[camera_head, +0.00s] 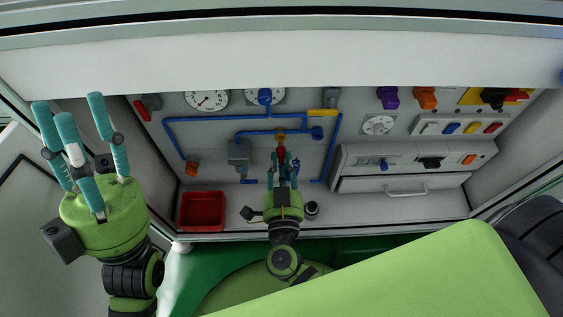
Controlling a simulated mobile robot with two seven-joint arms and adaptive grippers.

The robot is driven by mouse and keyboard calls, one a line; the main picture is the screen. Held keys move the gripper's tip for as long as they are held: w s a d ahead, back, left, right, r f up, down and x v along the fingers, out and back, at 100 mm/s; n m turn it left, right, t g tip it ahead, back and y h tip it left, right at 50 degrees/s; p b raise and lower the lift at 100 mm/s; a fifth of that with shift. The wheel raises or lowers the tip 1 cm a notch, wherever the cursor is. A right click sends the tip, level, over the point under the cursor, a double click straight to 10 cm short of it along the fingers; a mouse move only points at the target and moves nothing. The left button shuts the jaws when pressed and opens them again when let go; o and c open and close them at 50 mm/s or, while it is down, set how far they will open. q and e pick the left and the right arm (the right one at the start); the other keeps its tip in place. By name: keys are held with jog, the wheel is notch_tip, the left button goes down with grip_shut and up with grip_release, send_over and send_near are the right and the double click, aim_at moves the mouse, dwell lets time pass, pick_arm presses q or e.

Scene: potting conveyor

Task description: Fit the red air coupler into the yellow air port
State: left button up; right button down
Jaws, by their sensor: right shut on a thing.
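The red air coupler (281,153) is held between the blue-grey fingers of my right gripper (282,161), in front of the panel at the centre of the head view. My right gripper is shut on it, and the fingers hide its lower part. A small yellow fitting, which looks like the yellow air port (280,132), is just above the coupler's tip on the blue pipework. I cannot tell whether the two touch. My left gripper (70,112) is at the far left with its fingers spread, open and empty, away from the panel.
A red bin (202,211) stands on the ledge left of my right gripper. A dark round knob-like thing (311,208) is close to its right. Blue pipes (205,119) and a grey box (239,152) surround the port. A drawer (405,184) with a handle is at right.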

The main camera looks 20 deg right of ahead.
aim_at(281, 162)
jog(key=shift+p, duration=0.4)
jog(key=shift+p, duration=0.4)
dwell(0.4)
jog(key=shift+p+x, duration=0.65)
jog(key=shift+x, duration=0.85)
jog(key=c, duration=1)
grip_release()
jog(key=shift+s, duration=0.1)
jog(key=v, duration=1.2)
jog(key=shift+r, duration=0.1)
